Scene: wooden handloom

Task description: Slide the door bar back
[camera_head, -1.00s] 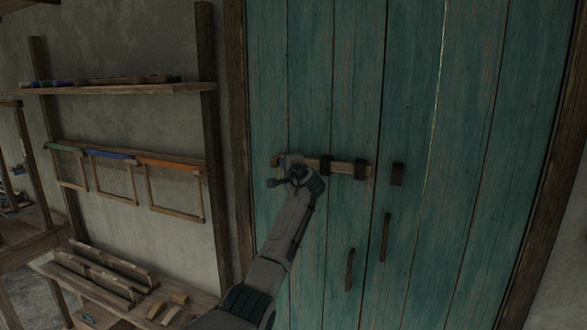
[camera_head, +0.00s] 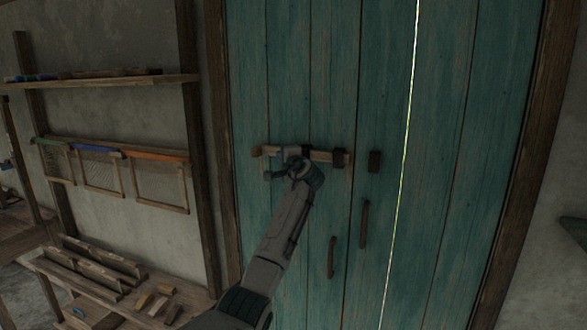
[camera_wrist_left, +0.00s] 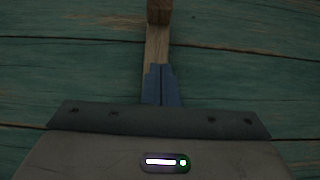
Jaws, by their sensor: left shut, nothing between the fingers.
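The wooden door bar (camera_head: 326,156) lies level across the left leaf of the teal door (camera_head: 285,60). Its right end shows just past a dark bracket (camera_head: 340,158) and stops short of the separate dark bracket (camera_head: 375,161) further right. My left gripper (camera_head: 279,168) is at the bar's left part and hides some of it. In the left wrist view its blue fingers (camera_wrist_left: 161,86) are together over the bar (camera_wrist_left: 157,46), with nothing between them. A wooden block (camera_wrist_left: 159,11) stands on the bar beyond the fingertips. I cannot tell whether the fingers touch the bar. My right gripper is not in view.
Two dark door handles (camera_head: 331,257) (camera_head: 364,224) sit below the bar. A thin bright gap (camera_head: 405,150) runs down the door. At the left are a wall shelf (camera_head: 110,84), hanging frames (camera_head: 160,183) and a low bench (camera_head: 125,307) with wooden pieces.

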